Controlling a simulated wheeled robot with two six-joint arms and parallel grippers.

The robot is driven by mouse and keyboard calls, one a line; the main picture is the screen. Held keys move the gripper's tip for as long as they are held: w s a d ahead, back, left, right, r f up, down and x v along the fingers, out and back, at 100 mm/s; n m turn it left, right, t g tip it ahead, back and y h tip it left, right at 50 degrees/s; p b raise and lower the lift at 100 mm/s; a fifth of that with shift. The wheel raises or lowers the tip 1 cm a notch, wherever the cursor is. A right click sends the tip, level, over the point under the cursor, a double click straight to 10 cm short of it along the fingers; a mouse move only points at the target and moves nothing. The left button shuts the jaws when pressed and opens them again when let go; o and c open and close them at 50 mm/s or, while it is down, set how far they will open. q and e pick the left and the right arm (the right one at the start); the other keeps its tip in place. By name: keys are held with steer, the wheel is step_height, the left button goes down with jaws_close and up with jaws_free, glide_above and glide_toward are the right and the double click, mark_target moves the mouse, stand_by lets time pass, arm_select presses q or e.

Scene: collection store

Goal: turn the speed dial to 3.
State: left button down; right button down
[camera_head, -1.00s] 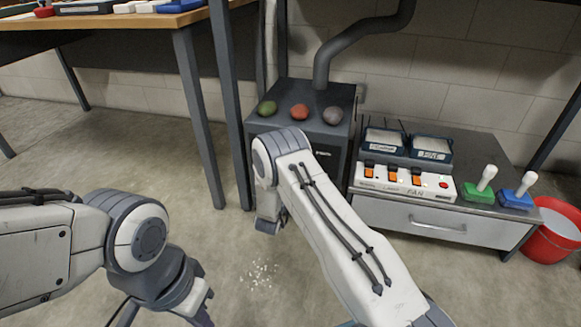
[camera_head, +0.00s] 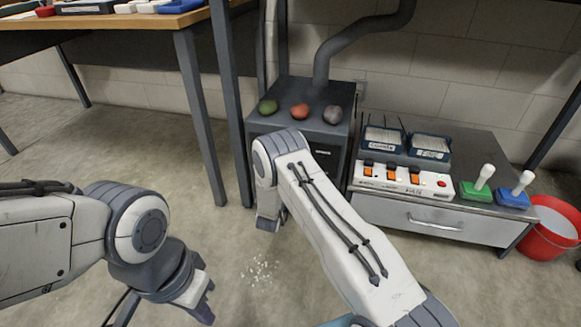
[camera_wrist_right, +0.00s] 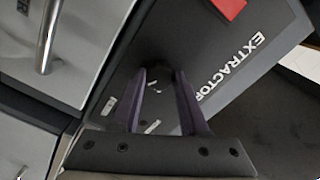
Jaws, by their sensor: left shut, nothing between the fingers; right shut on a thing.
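The extractor (camera_head: 337,160) is a dark grey cabinet with a pipe on top, in the middle of the head view. Its lettered front (camera_wrist_right: 255,75) fills much of the right wrist view. My right gripper (camera_wrist_right: 163,74) is at this front, its fingers closed on a small dark dial (camera_wrist_right: 161,78) that they partly cover. Short white marks show around it; I cannot read its setting. In the head view my right arm hides the dial. My left gripper (camera_head: 202,302) is shut and empty, low over the floor at the left, away from the extractor.
Green, red and grey lumps (camera_head: 300,111) lie on the extractor. To its right, a low cabinet (camera_head: 440,222) bears a white switch box (camera_head: 400,181), two labelled trays and green and blue lever boxes. A red bucket (camera_head: 550,240) stands farther right. Pale crumbs lie on the floor.

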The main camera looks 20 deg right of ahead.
steer(key=shift+s+f, duration=0.1)
steer(key=shift+f, duration=0.05)
steer(key=shift+c, duration=2.2)
jaws_free()
steer(key=p+v, duration=0.5)
steer(key=v, duration=0.5)
steer(key=shift+a, duration=0.2)
steer(key=shift+s, duration=0.15)
